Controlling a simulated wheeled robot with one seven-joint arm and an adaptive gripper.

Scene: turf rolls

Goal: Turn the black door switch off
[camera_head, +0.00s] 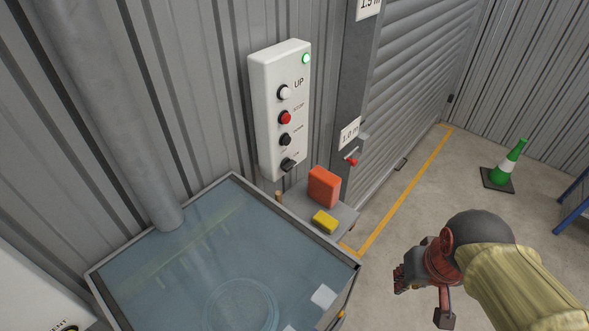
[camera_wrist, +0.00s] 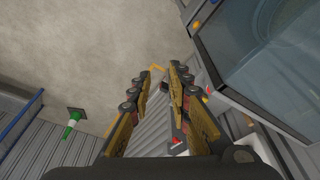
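The black door switch (camera_head: 288,164) is a dark knob at the bottom of a white control box (camera_head: 265,110) on the wall in the head view. A small label sits beside it, too small to read surely. Above it are a black DOWN button (camera_head: 285,139), a red STOP button (camera_head: 285,117) and a white UP button (camera_head: 284,92). A green lamp (camera_head: 306,59) is lit at the top. My gripper (camera_wrist: 162,80) shows two separated fingers with nothing between them. In the head view my gripper (camera_head: 420,283) is low at right, well away from the box.
A glass-topped tank (camera_head: 215,260) stands before the box. An orange block (camera_head: 324,186) and a yellow block (camera_head: 325,221) lie on a small shelf (camera_head: 345,217) beneath it. A roller door (camera_head: 415,90) is to the right. A green cone (camera_head: 508,165) stands on the floor.

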